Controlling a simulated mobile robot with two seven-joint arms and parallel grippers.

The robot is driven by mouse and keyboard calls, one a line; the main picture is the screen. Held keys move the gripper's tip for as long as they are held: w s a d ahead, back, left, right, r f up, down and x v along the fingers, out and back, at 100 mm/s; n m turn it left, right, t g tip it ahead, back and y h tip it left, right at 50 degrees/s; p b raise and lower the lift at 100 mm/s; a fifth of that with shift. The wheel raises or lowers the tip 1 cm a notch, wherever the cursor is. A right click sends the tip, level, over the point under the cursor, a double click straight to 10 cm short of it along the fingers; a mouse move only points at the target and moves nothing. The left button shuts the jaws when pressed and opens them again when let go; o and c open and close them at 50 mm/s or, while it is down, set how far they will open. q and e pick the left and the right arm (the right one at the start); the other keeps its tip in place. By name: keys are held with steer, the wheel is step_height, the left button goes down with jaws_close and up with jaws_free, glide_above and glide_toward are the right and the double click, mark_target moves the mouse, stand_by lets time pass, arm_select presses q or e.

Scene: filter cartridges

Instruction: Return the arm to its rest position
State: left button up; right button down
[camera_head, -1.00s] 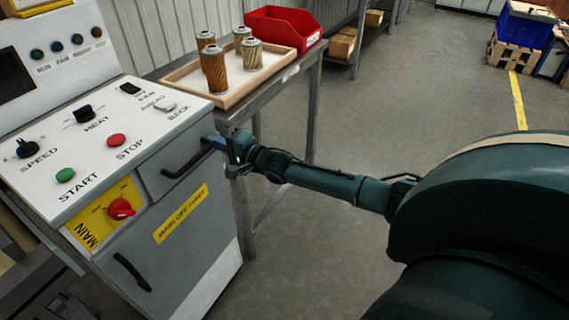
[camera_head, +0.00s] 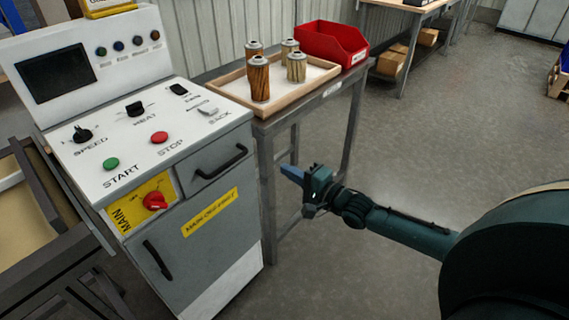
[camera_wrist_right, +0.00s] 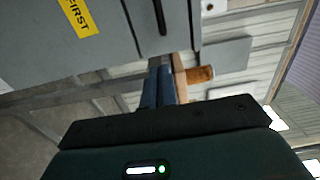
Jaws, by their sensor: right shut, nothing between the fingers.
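My right gripper (camera_head: 291,174) is shut and empty, with its blue fingers together. It hangs in free air to the right of the grey control cabinet (camera_head: 215,262), in front of the side table. In the right wrist view the shut fingers (camera_wrist_right: 159,85) point toward the cabinet and the drawer handle (camera_wrist_right: 160,16); a gap shows between the gripper and the handle in the head view. My right arm (camera_head: 400,228) reaches in from the right. My left gripper is not in view.
The side table holds a wooden tray (camera_head: 262,109) with several filter cartridges (camera_head: 258,78) and a red bin (camera_head: 333,43). The cabinet's drawer handle (camera_head: 222,163) and red main switch (camera_head: 154,201) face the arm. Open floor (camera_head: 420,130) lies right of the table.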

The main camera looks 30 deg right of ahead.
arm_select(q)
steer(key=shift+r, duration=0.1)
arm_select(e)
steer(key=shift+s, duration=0.15)
steer(key=s+a+f+n+g+p, duration=0.3)
steer(key=s+a+f+n+p, duration=0.15)
steer(key=s+a+n, duration=0.5)
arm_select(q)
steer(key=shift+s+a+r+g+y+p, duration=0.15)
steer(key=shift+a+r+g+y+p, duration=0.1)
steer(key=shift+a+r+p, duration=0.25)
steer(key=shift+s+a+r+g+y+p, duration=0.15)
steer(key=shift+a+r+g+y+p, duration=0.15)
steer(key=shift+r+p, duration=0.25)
arm_select(e)
steer(key=s+a+n+g+h, duration=0.1)
steer(key=s+a+n+h, duration=0.1)
steer(key=s, duration=0.5)
steer(key=s+a+f+n+g+h, duration=0.1)
steer(key=s+a+n, duration=0.1)
steer(key=s+n, duration=0.3)
steer(key=shift+s+g+h, duration=0.4)
steer(key=shift+s, duration=0.6)
steer(key=shift+f, duration=0.1)
